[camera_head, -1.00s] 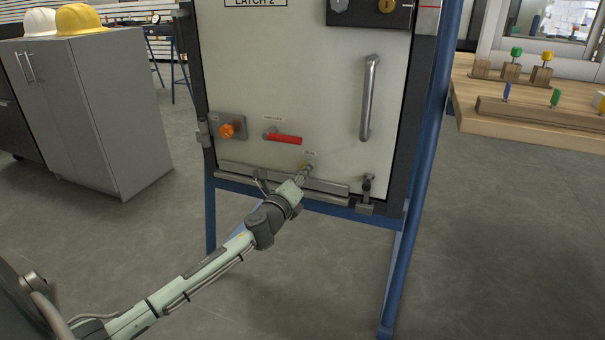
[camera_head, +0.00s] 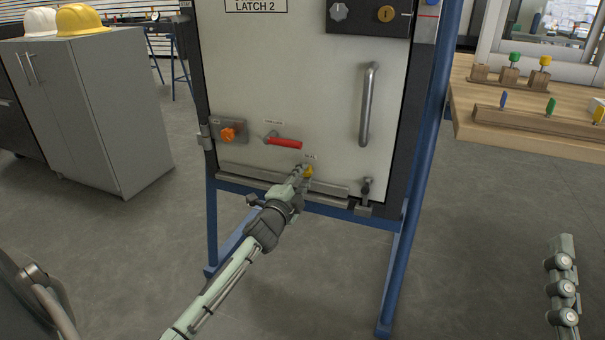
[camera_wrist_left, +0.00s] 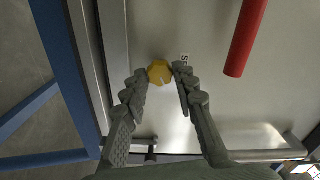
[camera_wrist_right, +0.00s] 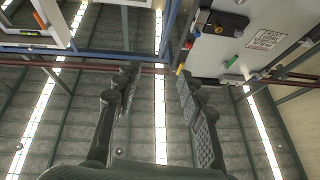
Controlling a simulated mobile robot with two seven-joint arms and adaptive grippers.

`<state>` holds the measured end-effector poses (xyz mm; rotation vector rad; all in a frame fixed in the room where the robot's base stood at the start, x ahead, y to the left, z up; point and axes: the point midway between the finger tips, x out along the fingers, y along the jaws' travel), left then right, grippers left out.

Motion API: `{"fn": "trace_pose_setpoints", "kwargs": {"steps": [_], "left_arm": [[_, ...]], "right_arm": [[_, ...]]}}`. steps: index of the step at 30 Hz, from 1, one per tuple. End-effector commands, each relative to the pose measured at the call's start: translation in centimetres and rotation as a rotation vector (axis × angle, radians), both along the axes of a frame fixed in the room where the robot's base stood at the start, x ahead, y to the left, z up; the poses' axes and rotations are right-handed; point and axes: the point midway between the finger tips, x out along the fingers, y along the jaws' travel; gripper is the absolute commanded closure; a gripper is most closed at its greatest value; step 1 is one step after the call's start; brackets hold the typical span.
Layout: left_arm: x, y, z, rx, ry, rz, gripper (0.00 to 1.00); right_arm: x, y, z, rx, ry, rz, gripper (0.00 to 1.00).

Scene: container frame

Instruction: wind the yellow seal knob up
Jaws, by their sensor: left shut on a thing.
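The yellow seal knob (camera_head: 308,171) is low on the pale door panel, above the grey bottom rail. My left gripper (camera_head: 298,172) is at the knob and partly covers it. In the left wrist view the yellow knob (camera_wrist_left: 160,72) sits between the fingertips of my left gripper (camera_wrist_left: 159,75), which are shut on it. In the right wrist view my right gripper (camera_wrist_right: 157,75) has its fingers apart with nothing between them. Part of it shows at the lower right of the head view (camera_head: 562,285).
A red lever (camera_head: 284,142) is just above the knob, and an orange knob (camera_head: 229,134) is to the left. A vertical door handle (camera_head: 369,105) and a small latch (camera_head: 366,188) are to the right. Blue frame legs (camera_head: 398,250) flank the panel. The wooden bench (camera_head: 470,122) stands right.

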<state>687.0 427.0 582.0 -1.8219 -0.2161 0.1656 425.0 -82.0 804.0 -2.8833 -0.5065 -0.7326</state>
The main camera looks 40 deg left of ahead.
Motion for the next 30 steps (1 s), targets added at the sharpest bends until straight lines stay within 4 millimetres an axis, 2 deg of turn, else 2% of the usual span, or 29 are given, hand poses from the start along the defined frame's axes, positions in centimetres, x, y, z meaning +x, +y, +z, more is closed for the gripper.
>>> {"fn": "trace_pose_setpoints", "kwargs": {"steps": [6, 12, 17, 24, 30], "left_arm": [[0.0, 0.1, 0.2, -0.203, -0.047, 0.003, 1.00], [0.0, 0.1, 0.3, -0.388, -0.092, 0.003, 1.00], [0.0, 0.1, 0.2, -0.535, -0.127, 0.003, 1.00], [0.0, 0.0, 0.2, -0.751, -0.180, 0.003, 1.00], [0.0, 0.1, 0.2, -0.899, -0.216, 0.002, 1.00]], "right_arm": [[0.7, 0.7, -2.2, -0.061, 0.168, 0.011, 0.60], [2.5, -1.2, -8.1, -0.193, 0.432, -0.041, 0.60], [2.5, -3.7, -13.1, -0.292, 0.657, -0.090, 0.60], [0.1, -8.5, -19.6, -0.418, 0.997, -0.170, 0.60], [-3.1, -12.2, -23.1, -0.488, 1.234, -0.230, 0.60]]}}
